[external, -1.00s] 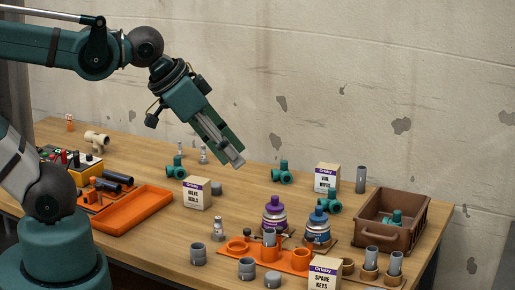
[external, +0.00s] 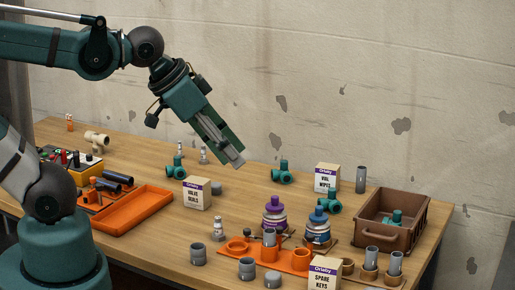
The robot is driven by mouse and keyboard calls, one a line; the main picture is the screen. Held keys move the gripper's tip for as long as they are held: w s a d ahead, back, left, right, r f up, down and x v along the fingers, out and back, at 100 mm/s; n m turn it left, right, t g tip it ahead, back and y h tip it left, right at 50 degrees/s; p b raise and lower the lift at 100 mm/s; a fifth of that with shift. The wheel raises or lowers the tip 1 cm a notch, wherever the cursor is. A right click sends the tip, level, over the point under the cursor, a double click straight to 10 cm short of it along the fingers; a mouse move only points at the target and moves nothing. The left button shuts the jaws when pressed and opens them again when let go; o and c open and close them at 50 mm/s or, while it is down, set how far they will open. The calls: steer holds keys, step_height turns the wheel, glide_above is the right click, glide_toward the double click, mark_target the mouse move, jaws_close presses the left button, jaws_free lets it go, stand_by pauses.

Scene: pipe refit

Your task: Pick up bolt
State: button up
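No piece can be told for certain as the bolt at this size. Small silver upright pieces stand on the table: one (external: 203,155) behind the valve seals box, one (external: 180,149) just left of it, and one (external: 218,227) nearer the front. Any of them may be the bolt. My gripper (external: 232,159) hangs above the table, tilted down to the right, to the right of the two rear silver pieces and apart from them. Its fingers look close together, and I see nothing held. The gap between them is not clear from this side.
The valve seals box (external: 197,194) stands below my gripper. An orange tray (external: 133,208) lies at left, a brown crate (external: 391,220) at right. The mid-table has bare wood.

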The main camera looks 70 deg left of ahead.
stand_by(0.4)
steer(key=shift+o, duration=0.8)
steer(key=shift+a, duration=0.1)
steer(key=w+a+f+n+g, duration=0.1)
steer(key=a+f+n+g, duration=0.1)
steer(key=a+f+n, duration=0.4)
steer(key=w+a+f+n+g+b, duration=0.1)
steer(key=a+f+n+g, duration=0.1)
steer(key=a+f+n, duration=0.4)
steer(key=w+a+f+n+g, duration=0.1)
steer(key=a+f+n+g, duration=0.2)
steer(key=a+f+n, duration=0.3)
steer(key=shift+w+a+f+b, duration=0.1)
steer(key=shift+a+f, duration=0.65)
steer(key=shift+a, duration=0.55)
steer(key=shift+s+a+f+b, duration=0.15)
steer(key=shift+a+f, duration=0.55)
steer(key=shift+a, duration=0.65)
steer(key=shift+w+a+f+b, duration=0.15)
steer(key=shift+a+f, duration=0.6)
steer(key=shift+a, duration=0.55)
steer(key=shift+a+f+n, duration=0.3)
steer(key=shift+f+n, duration=0.05)
steer(key=shift+n, duration=0.05)
